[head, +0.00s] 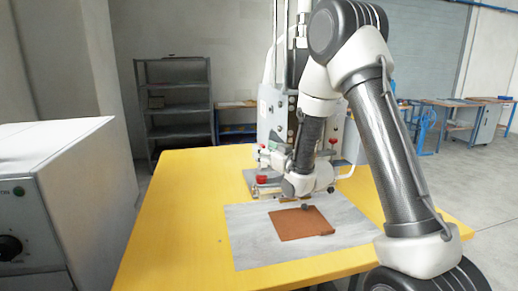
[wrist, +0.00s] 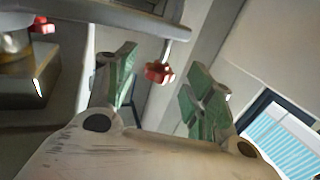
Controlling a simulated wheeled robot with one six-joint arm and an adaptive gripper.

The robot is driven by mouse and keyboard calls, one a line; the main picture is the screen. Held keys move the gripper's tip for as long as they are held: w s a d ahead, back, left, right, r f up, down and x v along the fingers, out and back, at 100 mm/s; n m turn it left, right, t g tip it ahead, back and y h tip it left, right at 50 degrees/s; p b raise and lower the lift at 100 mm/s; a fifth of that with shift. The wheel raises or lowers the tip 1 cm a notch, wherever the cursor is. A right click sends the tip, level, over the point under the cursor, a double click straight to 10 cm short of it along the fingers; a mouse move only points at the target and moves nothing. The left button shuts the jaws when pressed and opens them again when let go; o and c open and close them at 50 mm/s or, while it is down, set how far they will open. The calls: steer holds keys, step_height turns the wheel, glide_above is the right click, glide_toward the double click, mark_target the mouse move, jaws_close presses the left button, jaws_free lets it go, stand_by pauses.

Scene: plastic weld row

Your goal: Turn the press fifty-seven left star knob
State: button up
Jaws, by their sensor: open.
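In the wrist view a small red star knob (wrist: 158,73) sits at the end of a grey bar, in the gap between my fingertips or just beyond them. My gripper (wrist: 160,82) is open, with a green-padded finger on either side and clear space between each finger and the knob. A second red knob (wrist: 42,26) shows at the upper left. In the head view the press (head: 273,115) stands at the table's back. Red knobs (head: 261,179) show at its left front. My wrist covers part of the press, and my fingertips are not clear there. I cannot tell which knob is the left one.
The yellow table (head: 180,190) carries a grey mat (head: 245,240) with a brown sheet (head: 300,223) on it. A grey cabinet (head: 85,190) stands at the left. A shelf rack (head: 177,105) is behind. The table's left part is clear.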

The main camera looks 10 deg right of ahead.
steer(key=shift+x, duration=1.75)
steer(key=c, duration=1)
